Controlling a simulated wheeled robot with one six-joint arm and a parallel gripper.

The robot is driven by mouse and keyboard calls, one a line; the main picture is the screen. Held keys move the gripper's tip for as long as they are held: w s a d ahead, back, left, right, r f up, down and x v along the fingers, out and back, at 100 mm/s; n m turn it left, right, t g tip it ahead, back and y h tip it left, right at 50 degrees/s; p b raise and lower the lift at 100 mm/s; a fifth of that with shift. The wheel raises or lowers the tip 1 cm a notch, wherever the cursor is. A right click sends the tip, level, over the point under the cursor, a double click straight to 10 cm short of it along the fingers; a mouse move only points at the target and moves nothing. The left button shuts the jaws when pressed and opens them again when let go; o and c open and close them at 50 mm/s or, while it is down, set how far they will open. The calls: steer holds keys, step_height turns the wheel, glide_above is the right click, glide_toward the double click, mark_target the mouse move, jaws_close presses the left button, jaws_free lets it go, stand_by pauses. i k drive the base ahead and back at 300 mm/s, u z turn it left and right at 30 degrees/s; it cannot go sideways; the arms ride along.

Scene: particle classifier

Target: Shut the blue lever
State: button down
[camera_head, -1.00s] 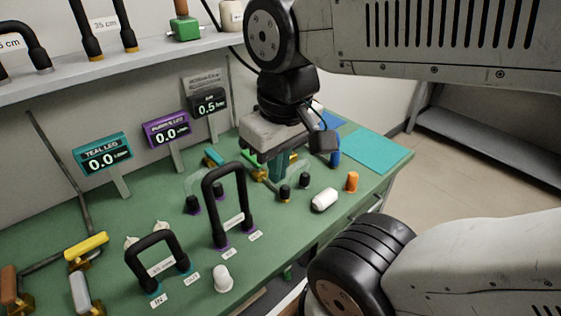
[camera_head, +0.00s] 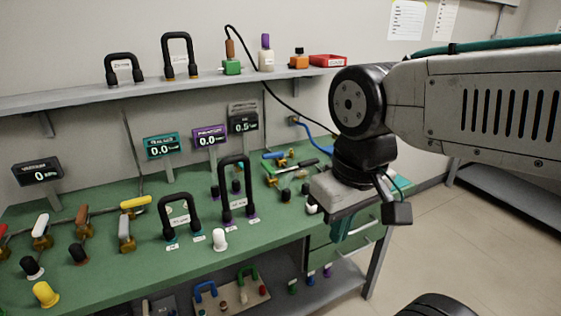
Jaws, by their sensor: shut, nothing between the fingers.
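A small blue lever (camera_head: 274,155) sits on a brass valve at the back of the green bench, left of my gripper. It lies nearly level in the picture; its exact angle is hard to tell at this size. My gripper (camera_head: 342,230) points down at the right front of the bench, apart from the lever. Its fingers are shut and empty. Its body and my arm hide the right end of the bench top.
Black looped pipes (camera_head: 236,190) stand mid-bench. A yellow lever (camera_head: 136,204) and a grey lever (camera_head: 124,230) are further left. Behind are display signs (camera_head: 210,137) and a shelf (camera_head: 200,82). A blue hose (camera_head: 316,134) runs along the back wall. Open floor lies right.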

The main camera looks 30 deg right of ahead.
mark_target(279, 154)
steer(key=z, duration=1.9)
steer(key=i, duration=0.85)
steer(key=u, duration=1.8)
steer(key=i, duration=0.5)
steer(key=u, duration=0.05)
